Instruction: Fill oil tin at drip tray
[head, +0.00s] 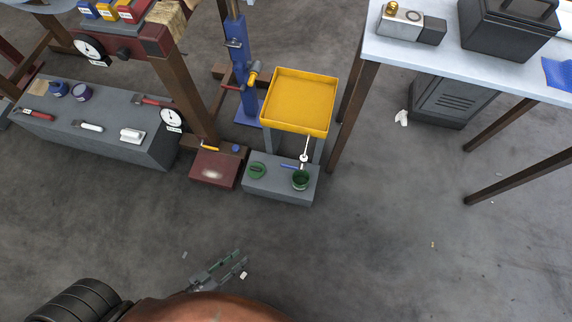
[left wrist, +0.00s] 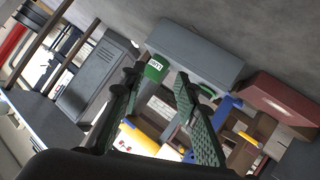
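The yellow drip tray (head: 298,103) stands on grey legs in the head view; it also shows upside down in the left wrist view (left wrist: 137,141). A thin spout with a white piece (head: 304,157) hangs below its front edge. The green oil tin (head: 300,181) stands upright on a grey block (head: 280,192) under the spout; in the left wrist view the tin (left wrist: 156,69) shows a white label. A green round lid (head: 257,170) lies left of the tin. My left gripper (head: 240,263) is open and empty, well short of the block. My right gripper is out of view.
A dark red box (head: 214,170) stands left of the block, beside a blue jack (head: 239,60). A grey bench (head: 95,135) with tools and jars is at left. A white table (head: 470,65) with dark legs stands at right. The floor in front is mostly clear.

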